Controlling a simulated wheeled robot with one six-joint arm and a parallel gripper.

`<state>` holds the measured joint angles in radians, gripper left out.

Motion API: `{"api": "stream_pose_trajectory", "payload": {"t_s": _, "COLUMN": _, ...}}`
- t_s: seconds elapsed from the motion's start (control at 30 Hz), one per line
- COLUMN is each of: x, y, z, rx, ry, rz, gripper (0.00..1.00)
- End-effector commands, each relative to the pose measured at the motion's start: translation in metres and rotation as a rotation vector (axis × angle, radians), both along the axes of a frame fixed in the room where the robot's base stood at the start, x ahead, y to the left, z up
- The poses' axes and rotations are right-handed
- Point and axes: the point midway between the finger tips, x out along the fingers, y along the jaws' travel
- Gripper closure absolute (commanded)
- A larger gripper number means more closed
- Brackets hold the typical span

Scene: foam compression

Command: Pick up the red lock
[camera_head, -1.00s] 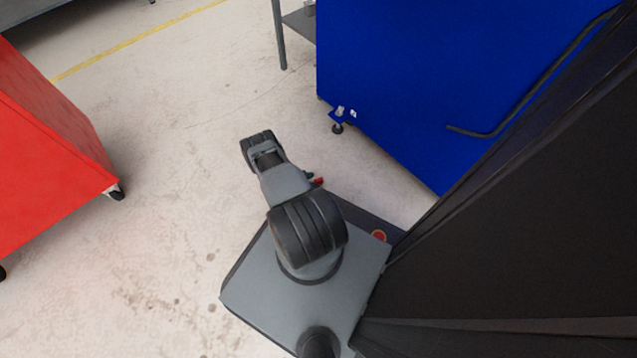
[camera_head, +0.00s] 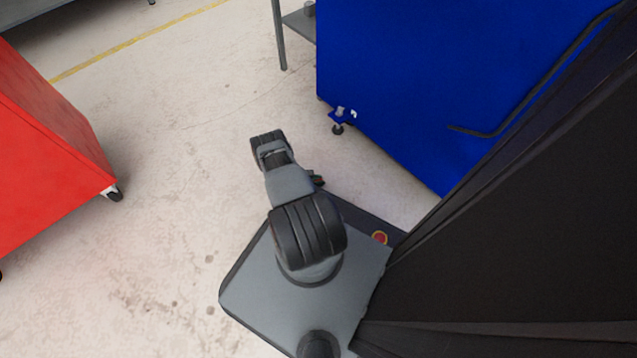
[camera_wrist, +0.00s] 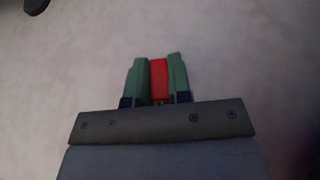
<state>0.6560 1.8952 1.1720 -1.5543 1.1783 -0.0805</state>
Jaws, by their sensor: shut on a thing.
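The red lock (camera_wrist: 159,80) shows in the wrist view as a narrow red block between the two green fingers of my gripper (camera_wrist: 158,76). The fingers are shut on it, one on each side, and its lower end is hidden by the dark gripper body. In the head view my arm hides the lock, and only a small dark part of my gripper (camera_head: 318,181) shows beside the arm.
A red cabinet (camera_head: 45,150) on castors stands at the left. A blue cabinet (camera_head: 430,80) with a dark bent rod stands at the upper right. A grey table (camera_head: 298,25) is behind it. The concrete floor (camera_head: 170,160) between the cabinets is clear.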

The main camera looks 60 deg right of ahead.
Motion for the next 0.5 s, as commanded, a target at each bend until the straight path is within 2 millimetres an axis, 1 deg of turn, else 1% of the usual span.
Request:
{"api": "stream_pose_trajectory", "payload": {"t_s": 0.03, "x": 0.0, "y": 0.0, "z": 0.0, "rx": 0.0, "ry": 0.0, "rz": 0.0, "gripper": 0.96}}
{"api": "stream_pose_trajectory", "payload": {"t_s": 0.1, "x": 0.0, "y": 0.0, "z": 0.0, "rx": 0.0, "ry": 0.0, "rz": 0.0, "gripper": 1.0}}
{"api": "stream_pose_trajectory", "payload": {"t_s": 0.37, "x": 0.0, "y": 0.0, "z": 0.001, "rx": 0.0, "ry": 0.0, "rz": 0.0, "gripper": 1.0}}
{"api": "stream_pose_trajectory", "payload": {"t_s": 0.47, "x": 0.0, "y": 0.0, "z": 0.011, "rx": 0.001, "ry": 0.001, "rz": 0.0, "gripper": 1.0}}
{"api": "stream_pose_trajectory", "payload": {"t_s": 0.5, "x": 0.0, "y": 0.0, "z": 0.017, "rx": 0.0, "ry": 0.0, "rz": 0.0, "gripper": 1.0}}
